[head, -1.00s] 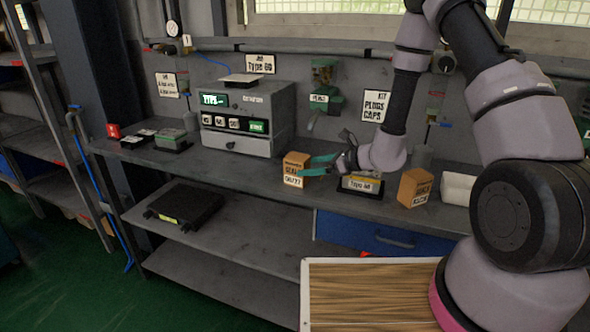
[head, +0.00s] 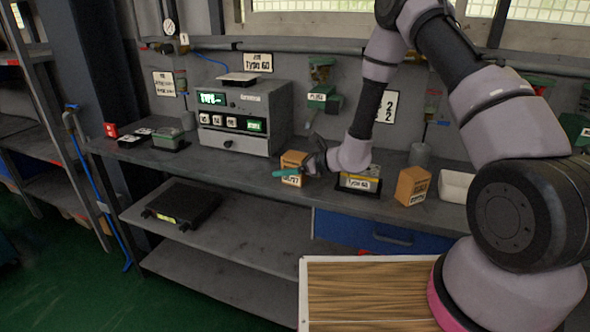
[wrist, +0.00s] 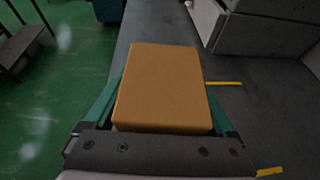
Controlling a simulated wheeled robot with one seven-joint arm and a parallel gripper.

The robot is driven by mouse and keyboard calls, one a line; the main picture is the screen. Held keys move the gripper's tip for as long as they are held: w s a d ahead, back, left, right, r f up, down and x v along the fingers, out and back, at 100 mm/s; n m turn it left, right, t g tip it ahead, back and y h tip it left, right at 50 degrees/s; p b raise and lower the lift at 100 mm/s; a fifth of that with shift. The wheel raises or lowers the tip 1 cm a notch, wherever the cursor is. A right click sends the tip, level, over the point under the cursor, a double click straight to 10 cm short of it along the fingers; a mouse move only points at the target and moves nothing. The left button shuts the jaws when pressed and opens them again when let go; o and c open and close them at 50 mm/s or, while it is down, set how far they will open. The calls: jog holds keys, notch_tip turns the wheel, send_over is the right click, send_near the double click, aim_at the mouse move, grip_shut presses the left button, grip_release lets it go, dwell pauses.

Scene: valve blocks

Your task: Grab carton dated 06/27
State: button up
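A small orange-brown carton (head: 293,158) stands on the workbench. Its front label is partly covered now; in the earlier head view its date line looks like 06/27, though small and blurred. My gripper (head: 291,170) is at this carton, with one teal finger across its front face. In the wrist view the carton (wrist: 162,85) stands between the two teal fingers (wrist: 163,100), one along each side. The fingers are spread around it, and no firm squeeze shows. A second orange-brown carton (head: 412,186) with a blurred label stands farther right.
A grey machine (head: 240,118) stands to the left at the back. A white bin (head: 457,186) is beyond the second carton. A wood-topped surface (head: 370,290) is in front.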

grip_shut()
jog(key=shift+r, duration=0.15)
